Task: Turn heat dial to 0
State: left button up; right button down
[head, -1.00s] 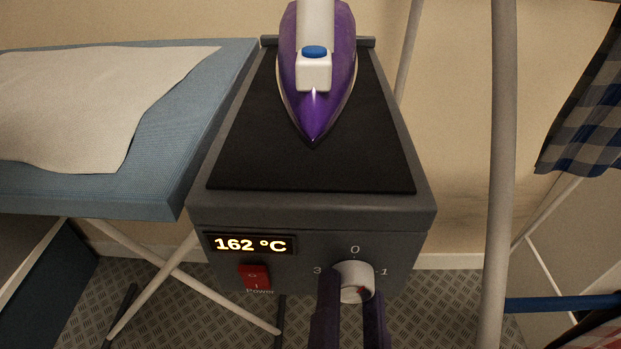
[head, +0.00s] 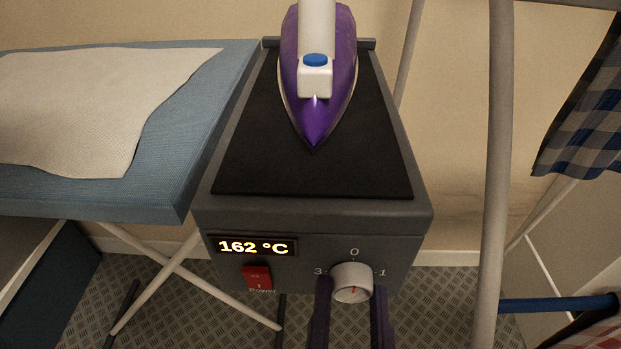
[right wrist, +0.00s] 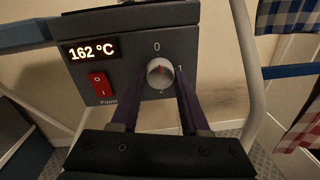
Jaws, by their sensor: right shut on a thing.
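The white heat dial (head: 346,272) is on the front of the grey heater box, under the printed 0, with 3 at its left and 1 at its right. Its red mark is on the lower half of its face in the head view, turned away from the 0. My right gripper (head: 351,290) has one purple finger at each side of the dial and is shut on it. The dial also shows between the fingers in the right wrist view (right wrist: 160,71). The display (head: 252,246) reads 162 °C. My left gripper is not in view.
A red power switch (head: 257,278) is left of the dial. A purple iron (head: 318,115) rests on the box's black top plate (head: 245,165). An ironing board (head: 185,130) with a pale cloth is at the left. A pale pole (head: 500,150) stands at the right.

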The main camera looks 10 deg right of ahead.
jog(key=shift+c, duration=2)
grip_release()
jog(key=b+v, duration=0.1)
jog(key=v, duration=0.9)
